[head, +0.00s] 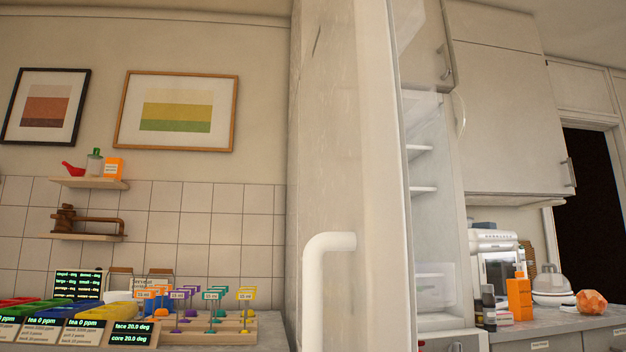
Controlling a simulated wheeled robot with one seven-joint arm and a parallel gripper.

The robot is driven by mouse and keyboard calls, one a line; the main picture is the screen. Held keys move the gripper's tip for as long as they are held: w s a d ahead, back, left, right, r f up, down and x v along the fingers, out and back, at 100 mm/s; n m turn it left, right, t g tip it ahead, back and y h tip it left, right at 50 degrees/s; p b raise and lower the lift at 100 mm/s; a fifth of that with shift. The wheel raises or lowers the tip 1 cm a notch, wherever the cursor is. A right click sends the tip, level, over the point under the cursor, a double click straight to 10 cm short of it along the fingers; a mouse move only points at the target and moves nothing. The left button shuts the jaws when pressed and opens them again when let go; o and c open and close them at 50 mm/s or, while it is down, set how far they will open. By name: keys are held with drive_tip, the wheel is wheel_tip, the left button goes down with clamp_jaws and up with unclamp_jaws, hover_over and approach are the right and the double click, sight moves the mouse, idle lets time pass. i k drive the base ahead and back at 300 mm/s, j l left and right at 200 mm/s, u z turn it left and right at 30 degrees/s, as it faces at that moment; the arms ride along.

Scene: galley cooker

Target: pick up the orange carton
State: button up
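An orange carton (519,298) stands upright on the right-hand counter, in front of a white appliance. Its top is narrower than its body. A smaller orange box (114,167) with a pale label stands on the upper wall shelf at the left. I cannot tell from this view alone which of the two the task names. My gripper is not in view.
A tall white door (345,130) with a white handle (330,241) stands open in the middle, beside lit fridge shelves (424,189). Dark bottles (488,307), a kettle-like item (551,284) and an orange faceted lump (591,302) share the right counter (560,324). Colored trays (85,312) crowd the left.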

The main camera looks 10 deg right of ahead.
sight(519, 295)
drive_tip(key=j+z, duration=0.15)
drive_tip(key=z, duration=1.25)
drive_tip(key=u, duration=0.3)
drive_tip(key=i+l+u, duration=0.15)
drive_tip(key=u, duration=0.2)
drive_tip(key=i+l+u, duration=0.15)
drive_tip(key=l+u, duration=0.2)
drive_tip(key=i+l+u, duration=0.1)
drive_tip(key=l+u, duration=0.25)
